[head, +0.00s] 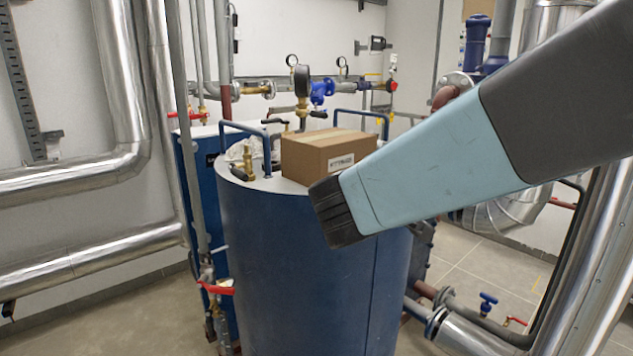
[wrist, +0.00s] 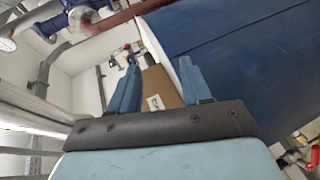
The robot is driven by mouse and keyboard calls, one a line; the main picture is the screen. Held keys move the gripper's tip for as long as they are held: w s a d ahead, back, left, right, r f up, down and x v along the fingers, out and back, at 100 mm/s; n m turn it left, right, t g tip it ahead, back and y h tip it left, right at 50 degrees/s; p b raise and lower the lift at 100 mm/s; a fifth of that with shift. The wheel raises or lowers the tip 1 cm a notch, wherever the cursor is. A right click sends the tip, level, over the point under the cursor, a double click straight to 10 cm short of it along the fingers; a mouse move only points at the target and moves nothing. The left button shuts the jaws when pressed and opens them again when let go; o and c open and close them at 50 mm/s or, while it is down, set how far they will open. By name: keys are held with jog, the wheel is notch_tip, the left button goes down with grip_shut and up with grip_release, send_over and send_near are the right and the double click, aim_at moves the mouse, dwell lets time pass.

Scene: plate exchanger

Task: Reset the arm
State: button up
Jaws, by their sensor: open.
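My arm reaches in from the right in the head view, and its dark end, my gripper (head: 337,212), is in front of the blue tank. The fingers are hidden there. In the wrist view my gripper (wrist: 158,68) shows two blue fingers spread apart with nothing held between them. A cardboard box (head: 322,153) with a printed label sits on top of the tank, just behind my gripper in the head view. In the wrist view the box (wrist: 160,88) shows beyond and between the fingers, partly hidden.
The large blue tank (head: 290,265) fills the middle, with blue handles, gauges and valves around its top. Silver pipes (head: 75,175) run along the left wall. More pipes and a flange (head: 437,320) stand low at the right. Open floor (head: 70,335) shows at the lower left.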

jog(key=s+d+f+m+g, duration=0.2)
jog(key=s+d+m+g, duration=0.4)
jog(key=d, duration=0.4)
jog(key=s+m+g+y, duration=0.1)
jog(key=s+m+y, duration=0.4)
jog(key=s+y, duration=0.1)
jog(key=shift+s+d+y, duration=0.4)
jog(key=shift+s, duration=0.3)
